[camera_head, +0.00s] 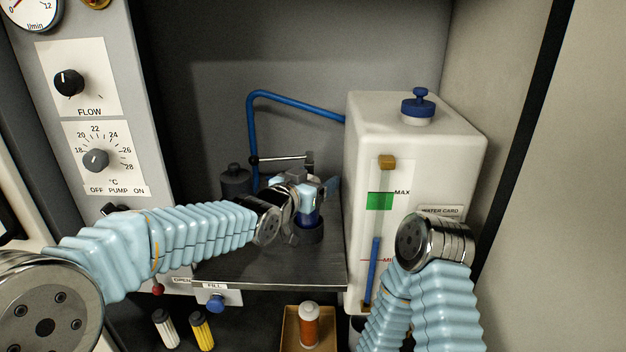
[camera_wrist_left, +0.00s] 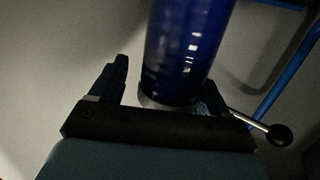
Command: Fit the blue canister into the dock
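The blue canister (camera_head: 308,218) stands upright at the back of the metal shelf, its lower end at a dark ring-shaped dock (camera_head: 306,235). Whether it is fully seated cannot be told. My left gripper (camera_head: 312,193) is at the canister's upper part and hides some of it. In the left wrist view the canister (camera_wrist_left: 185,50) rises out of the top of the picture between the fingers of the gripper (camera_wrist_left: 165,90). A gap shows between the left finger and the canister; the right finger is partly covered. My right gripper is not in view.
A lever with a black ball (camera_wrist_left: 280,135) is close beside the canister. A blue hose (camera_head: 290,97) curves behind it. A white water tank (camera_head: 365,140) stands to the right. Below the shelf (camera_head: 265,268) are a tray (camera_head: 289,335) with an orange-brown bottle and two cartridges.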

